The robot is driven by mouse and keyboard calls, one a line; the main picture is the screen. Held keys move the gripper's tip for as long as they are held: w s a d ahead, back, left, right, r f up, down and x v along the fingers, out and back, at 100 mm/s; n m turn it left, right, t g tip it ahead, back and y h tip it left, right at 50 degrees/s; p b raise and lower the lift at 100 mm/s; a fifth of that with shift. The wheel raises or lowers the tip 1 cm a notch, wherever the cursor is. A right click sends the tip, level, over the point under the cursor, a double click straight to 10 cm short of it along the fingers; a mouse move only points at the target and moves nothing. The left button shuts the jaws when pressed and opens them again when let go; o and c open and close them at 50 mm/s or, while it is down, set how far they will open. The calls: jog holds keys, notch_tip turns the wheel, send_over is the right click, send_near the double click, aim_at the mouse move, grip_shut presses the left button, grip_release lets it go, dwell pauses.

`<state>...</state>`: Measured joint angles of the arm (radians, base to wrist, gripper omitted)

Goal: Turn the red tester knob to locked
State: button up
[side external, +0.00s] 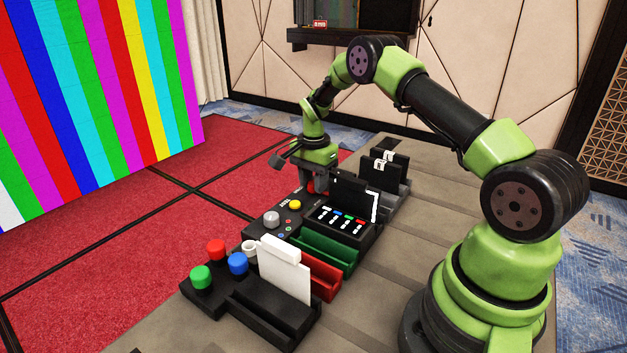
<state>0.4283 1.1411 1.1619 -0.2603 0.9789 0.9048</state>
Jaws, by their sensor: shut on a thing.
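The red tester knob (311,187) shows as a small patch of red at the far end of the black tester panel. My gripper (316,182) points down over it and is shut on the knob. The fingers and the gripper body hide most of the knob, so its pointer and the locked mark cannot be made out. The black tester panel (262,232) also carries a grey knob (271,219) and a yellow knob (295,205), both nearer the camera than my gripper.
Green, red, blue and white caps stand on a black block (222,292) in front. A white card (287,272) stands in a black holder. Green (325,252) and red (322,280) slotted trays and upright black cards (350,190) lie right of the panel, close to my gripper.

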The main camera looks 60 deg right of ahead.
jog(key=shift+m, duration=0.9)
jog(key=o, duration=0.9)
notch_tip(320, 180, up, 10)
